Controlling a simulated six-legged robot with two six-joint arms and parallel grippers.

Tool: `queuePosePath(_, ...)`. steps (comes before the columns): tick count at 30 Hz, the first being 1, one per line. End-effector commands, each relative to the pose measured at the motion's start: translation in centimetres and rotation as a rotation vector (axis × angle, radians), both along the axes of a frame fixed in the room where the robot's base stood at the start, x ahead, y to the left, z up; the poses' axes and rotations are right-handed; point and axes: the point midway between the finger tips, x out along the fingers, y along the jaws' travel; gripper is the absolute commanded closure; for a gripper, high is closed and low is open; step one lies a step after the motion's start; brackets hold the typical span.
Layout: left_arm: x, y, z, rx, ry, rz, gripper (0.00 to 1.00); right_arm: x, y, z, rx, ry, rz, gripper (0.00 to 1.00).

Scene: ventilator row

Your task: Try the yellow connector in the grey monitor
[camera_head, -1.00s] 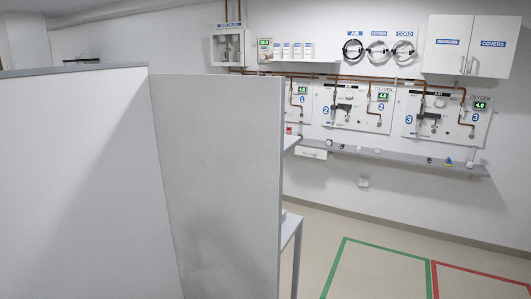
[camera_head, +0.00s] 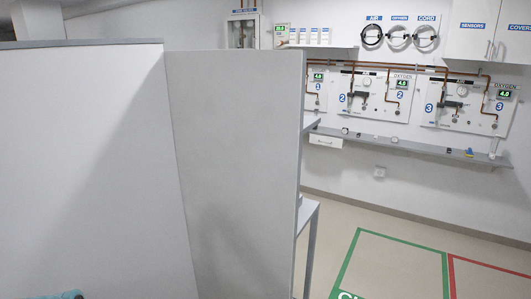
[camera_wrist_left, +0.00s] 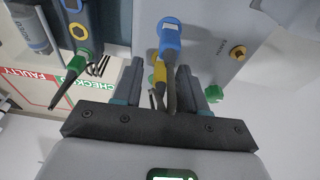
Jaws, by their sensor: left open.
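The wrist view shows my left gripper (camera_wrist_left: 160,68) open, its two fingers apart. A yellow connector (camera_wrist_left: 160,73) lies between the fingers in the picture, with a dark cable beside it; I cannot tell whether a finger touches it. Just beyond it, a blue connector (camera_wrist_left: 169,38) sits at the face of a grey unit (camera_wrist_left: 207,38), which seems to be the monitor. A brass-coloured round port (camera_wrist_left: 238,52) on that face, to the right, is empty. Neither gripper is clearly seen in the head view, and my right gripper is in neither view.
A dark blue unit (camera_wrist_left: 88,18) with a green connector (camera_wrist_left: 78,63) stands left in the wrist view. Red FAULTY (camera_wrist_left: 30,76) and green CHECKED (camera_wrist_left: 72,80) labels lie below. White partitions (camera_head: 235,170) fill the head view's left; open floor (camera_head: 400,265) is at right.

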Motion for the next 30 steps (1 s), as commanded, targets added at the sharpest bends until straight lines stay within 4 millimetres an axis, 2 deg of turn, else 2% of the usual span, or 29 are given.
queuePosePath(1, 0.15, -0.02, -0.72, 0.001, -0.001, -0.001, 0.58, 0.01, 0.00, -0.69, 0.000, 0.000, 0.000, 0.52)
queuePosePath(3, 0.26, -0.03, -0.85, 0.001, -0.001, -0.001, 0.58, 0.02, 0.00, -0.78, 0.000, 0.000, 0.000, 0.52)
queuePosePath(23, 0.41, 0.20, -0.72, 0.000, 0.000, 0.000, 0.58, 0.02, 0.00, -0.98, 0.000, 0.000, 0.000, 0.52)
queuePosePath(24, 0.41, 0.20, -0.72, 0.000, 0.000, 0.000, 0.62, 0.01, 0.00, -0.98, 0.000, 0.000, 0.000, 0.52)
queuePosePath(26, 0.40, 0.21, -0.72, 0.000, 0.000, 0.000, 0.81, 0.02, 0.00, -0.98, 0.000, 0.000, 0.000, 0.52)
queuePosePath(27, 0.40, 0.21, -0.72, 0.000, 0.000, 0.000, 0.94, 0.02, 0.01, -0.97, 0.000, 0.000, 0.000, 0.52)
queuePosePath(28, 0.40, 0.21, -0.73, 0.000, 0.000, 0.000, 1.00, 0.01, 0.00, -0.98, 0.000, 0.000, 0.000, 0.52)
queuePosePath(30, 0.41, 0.22, -0.73, 0.000, 0.000, 0.000, 1.00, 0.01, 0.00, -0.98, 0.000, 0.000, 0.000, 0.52)
